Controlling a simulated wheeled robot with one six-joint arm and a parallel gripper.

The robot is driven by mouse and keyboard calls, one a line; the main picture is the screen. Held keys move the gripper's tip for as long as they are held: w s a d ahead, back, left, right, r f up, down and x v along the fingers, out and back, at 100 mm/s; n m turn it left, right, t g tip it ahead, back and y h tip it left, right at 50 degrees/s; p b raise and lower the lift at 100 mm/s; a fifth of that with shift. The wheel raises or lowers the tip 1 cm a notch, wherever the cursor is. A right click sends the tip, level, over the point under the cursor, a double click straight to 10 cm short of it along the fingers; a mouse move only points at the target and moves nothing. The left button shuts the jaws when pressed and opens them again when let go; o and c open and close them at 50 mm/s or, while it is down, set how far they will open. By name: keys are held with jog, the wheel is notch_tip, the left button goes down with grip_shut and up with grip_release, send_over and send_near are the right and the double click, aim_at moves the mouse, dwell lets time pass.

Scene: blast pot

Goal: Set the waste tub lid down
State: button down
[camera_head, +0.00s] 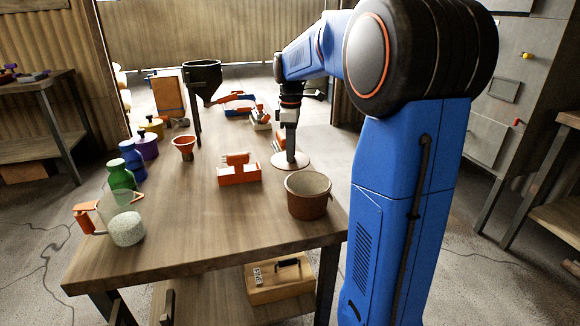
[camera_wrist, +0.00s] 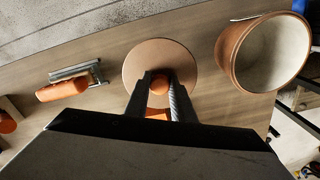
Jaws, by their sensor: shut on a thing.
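The waste tub lid (camera_head: 279,161) is a flat, round, tan disc with an orange knob. It lies level, close over the tabletop behind the tub; I cannot tell whether it touches the wood. My gripper (camera_head: 290,150) points down and is shut on the knob. In the wrist view, the lid (camera_wrist: 160,50) shows beyond the fingers, and my gripper (camera_wrist: 159,82) has one finger on each side of the knob. The waste tub (camera_head: 308,203) is a brown open pot near the table's front right. In the wrist view, the tub (camera_wrist: 228,50) is right of the lid, apart from it.
An orange holder (camera_head: 240,176) stands left of the lid. An orange funnel (camera_head: 184,145), a dark hopper on a stand (camera_head: 203,75), coloured bottles (camera_head: 121,176) and a clear jug (camera_head: 115,205) are further left. The table's front middle (camera_head: 215,225) is clear.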

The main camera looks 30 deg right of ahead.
aim_at(291, 165)
jog(key=shift+f, duration=2.65)
jog(key=shift+f, duration=0.15)
jog(key=c, duration=1.5)
grip_release()
notch_tip(291, 165, up, 12)
jog(key=shift+r, duration=0.2)
